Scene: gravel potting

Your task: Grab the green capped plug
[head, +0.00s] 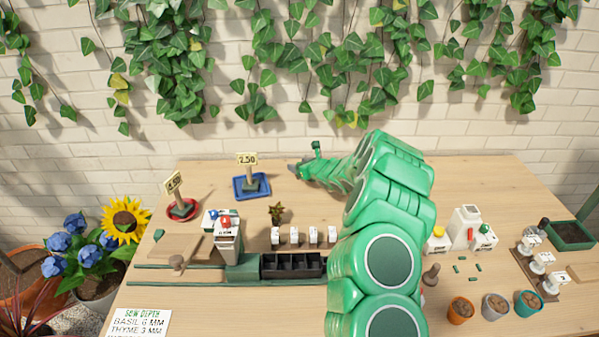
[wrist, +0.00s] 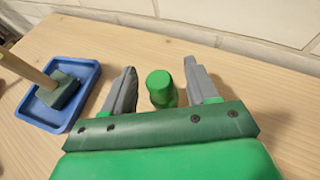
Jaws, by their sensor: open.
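The green capped plug (wrist: 161,87) stands upright on the wooden table in the wrist view, between my gripper's two fingers and apart from both. Its lower part is partly hidden by the gripper body. My gripper (wrist: 160,92) is open, with one grey finger on each side of the plug. In the head view my green arm reaches over the table to its back, where the gripper (head: 300,170) is small. A green-topped thing (head: 316,149) shows just beside the gripper there and looks like the same plug.
A blue tray (wrist: 42,118) with a post lies left of my gripper; it also shows in the head view (head: 239,195). A red saucer (head: 171,214) stands further left. A black seedling tray (head: 290,265) is nearer the front. A brick wall (head: 110,150) bounds the back.

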